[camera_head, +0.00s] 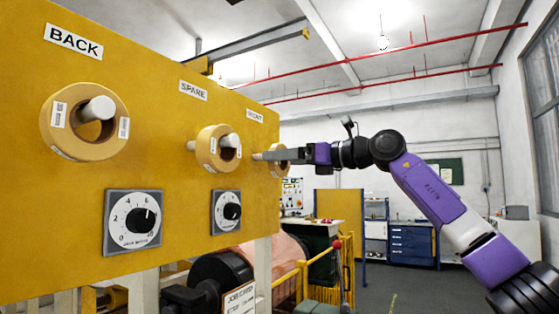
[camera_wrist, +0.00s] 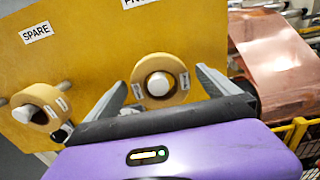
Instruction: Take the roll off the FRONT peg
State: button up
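The FRONT peg (camera_wrist: 158,85) is a pale round stub on the yellow panel, with a tan tape roll (camera_wrist: 179,92) hanging around it. In the head view the same roll (camera_head: 273,169) is partly hidden by my gripper (camera_head: 277,155), which reaches in from the right. In the wrist view my gripper (camera_wrist: 162,77) is open, with one finger on each side of the roll. Small gaps seem to show between fingers and roll; contact depth cannot be told. The FRONT label (camera_head: 255,116) is above the peg, cut off in the wrist view.
The yellow panel (camera_head: 180,120) also carries a SPARE peg with a roll (camera_head: 210,146) and a BACK peg with a larger roll (camera_head: 65,140). Dials (camera_head: 135,221) sit below. A copper foil sheet (camera_wrist: 268,45) and yellow railing (camera_head: 303,280) are beyond the panel's right edge.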

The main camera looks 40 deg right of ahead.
jog(key=c, duration=1.3)
jog(key=shift+r, duration=0.15)
jog(key=shift+r, duration=0.65)
jog(key=shift+r+b+v, duration=0.25)
jog(key=shift+b+v, duration=0.1)
jog(key=shift+v, duration=5.15)
jog(key=shift+r+b+v, duration=0.2)
jog(key=shift+b+v, duration=0.15)
jog(key=shift+v, duration=5.15)
jog(key=shift+r+b+v, duration=0.25)
jog(key=shift+b+v, duration=0.1)
jog(key=shift+v, duration=5.15)
